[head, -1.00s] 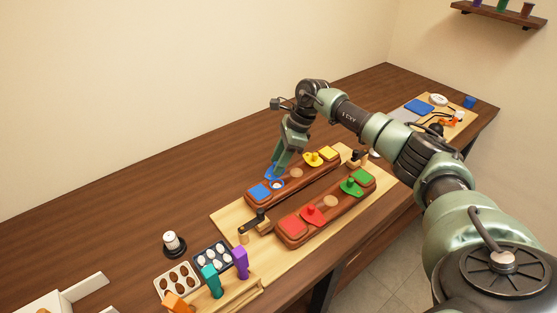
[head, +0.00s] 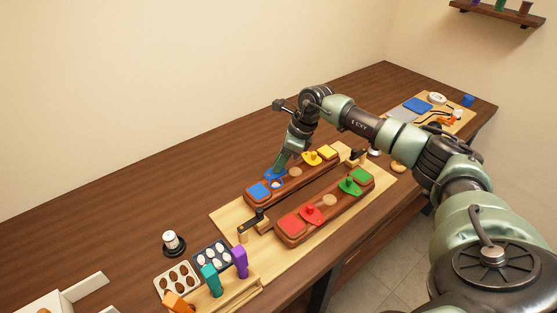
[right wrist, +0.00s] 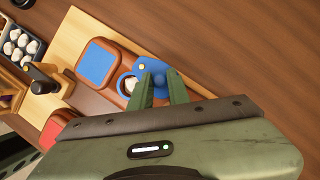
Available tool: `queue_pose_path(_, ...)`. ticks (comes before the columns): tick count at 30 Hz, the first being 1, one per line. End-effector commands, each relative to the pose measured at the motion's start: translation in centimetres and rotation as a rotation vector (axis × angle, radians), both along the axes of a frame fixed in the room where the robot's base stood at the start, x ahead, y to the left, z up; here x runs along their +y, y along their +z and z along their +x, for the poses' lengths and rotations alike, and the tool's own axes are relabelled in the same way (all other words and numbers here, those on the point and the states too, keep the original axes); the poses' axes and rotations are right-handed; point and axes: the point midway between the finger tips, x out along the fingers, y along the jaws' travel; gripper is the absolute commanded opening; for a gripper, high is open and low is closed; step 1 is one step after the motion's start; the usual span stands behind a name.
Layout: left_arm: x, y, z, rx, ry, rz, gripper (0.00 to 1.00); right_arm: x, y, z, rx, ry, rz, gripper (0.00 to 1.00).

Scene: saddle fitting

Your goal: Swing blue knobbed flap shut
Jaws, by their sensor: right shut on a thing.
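The blue knobbed flap (head: 274,176) is on the far wooden block (head: 312,177), close to a pale round recess with a blue rim (head: 278,185). My right gripper (head: 279,167) is shut on the flap's knob from above. In the right wrist view, the blue flap (right wrist: 153,69) shows beyond my two fingertips (right wrist: 158,85), which stand on either side of the knob. The round recess (right wrist: 128,85) is at least partly uncovered, left of the fingers. The fingers and the arm hide part of the flap. My left gripper is out of view.
A blue square lid (head: 259,192) is left of the flap, and a yellow knobbed flap (head: 312,158) is to its right. The near block holds red (head: 311,215) and green (head: 349,187) knobbed flaps. A black-handled clamp (head: 253,221) stands at the board's left end.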

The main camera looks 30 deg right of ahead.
Motion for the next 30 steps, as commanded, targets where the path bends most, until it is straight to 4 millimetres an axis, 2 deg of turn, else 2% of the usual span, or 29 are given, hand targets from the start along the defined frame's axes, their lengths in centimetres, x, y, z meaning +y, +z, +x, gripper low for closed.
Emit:
queue_pose_path(14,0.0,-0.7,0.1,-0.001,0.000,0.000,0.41,0.6,-0.1,-1.6,-0.004,-0.449,-0.001,0.00)
queue_pose_path(30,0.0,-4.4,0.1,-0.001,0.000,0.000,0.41,2.1,-0.2,-2.8,-0.005,-0.963,0.001,0.00)
